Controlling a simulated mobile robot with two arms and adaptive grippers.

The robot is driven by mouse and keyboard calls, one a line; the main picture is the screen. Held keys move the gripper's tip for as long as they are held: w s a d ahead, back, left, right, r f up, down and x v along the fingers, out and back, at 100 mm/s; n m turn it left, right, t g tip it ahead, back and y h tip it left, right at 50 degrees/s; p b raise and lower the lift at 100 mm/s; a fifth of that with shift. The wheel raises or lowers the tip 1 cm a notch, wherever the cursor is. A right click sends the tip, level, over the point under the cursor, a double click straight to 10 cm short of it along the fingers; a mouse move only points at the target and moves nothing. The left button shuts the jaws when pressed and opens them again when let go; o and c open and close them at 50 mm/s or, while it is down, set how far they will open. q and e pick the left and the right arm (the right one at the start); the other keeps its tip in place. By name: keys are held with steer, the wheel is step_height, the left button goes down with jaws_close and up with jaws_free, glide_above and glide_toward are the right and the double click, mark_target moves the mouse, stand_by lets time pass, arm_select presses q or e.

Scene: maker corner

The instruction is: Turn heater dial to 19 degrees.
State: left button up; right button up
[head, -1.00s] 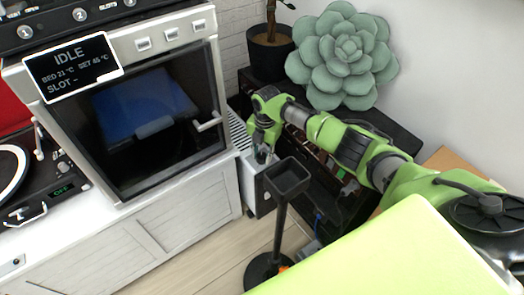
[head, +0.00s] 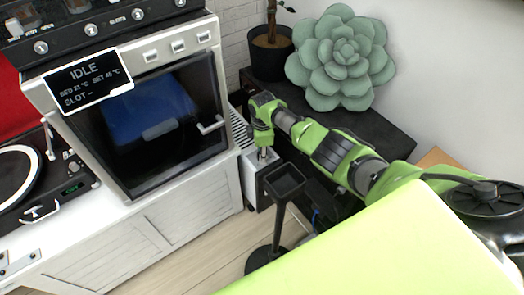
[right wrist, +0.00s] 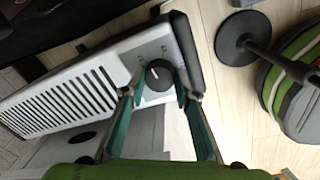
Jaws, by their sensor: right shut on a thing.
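The heater is a white box with a black edge and a row of dark slots; it fills the left of the right wrist view (right wrist: 68,98). In the head view its end (head: 252,178) stands beside the oven cabinet, partly hidden by my arm. Its round black dial (right wrist: 159,76) has a small pale mark, and small print around it is too small to read. My right gripper (right wrist: 160,88) is shut on the dial, with one finger on each side. In the head view the right gripper (head: 264,155) reaches down to the heater's top. My left gripper is not in view.
A black stand with a square tray top (head: 285,179) stands close in front of the heater. An oven (head: 160,115) with an IDLE display (head: 88,80) is at the left. A succulent cushion (head: 342,58) and a potted plant (head: 270,52) sit on a dark unit behind my arm.

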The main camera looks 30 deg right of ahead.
steer(key=m, duration=0.2)
steer(key=shift+m, duration=0.4)
steer(key=shift+m+p, duration=0.35)
steer(key=shift+m, duration=0.45)
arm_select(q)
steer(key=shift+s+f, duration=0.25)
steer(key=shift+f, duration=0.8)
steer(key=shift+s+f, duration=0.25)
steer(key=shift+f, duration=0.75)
arm_select(e)
steer(key=shift+m, duration=1.3)
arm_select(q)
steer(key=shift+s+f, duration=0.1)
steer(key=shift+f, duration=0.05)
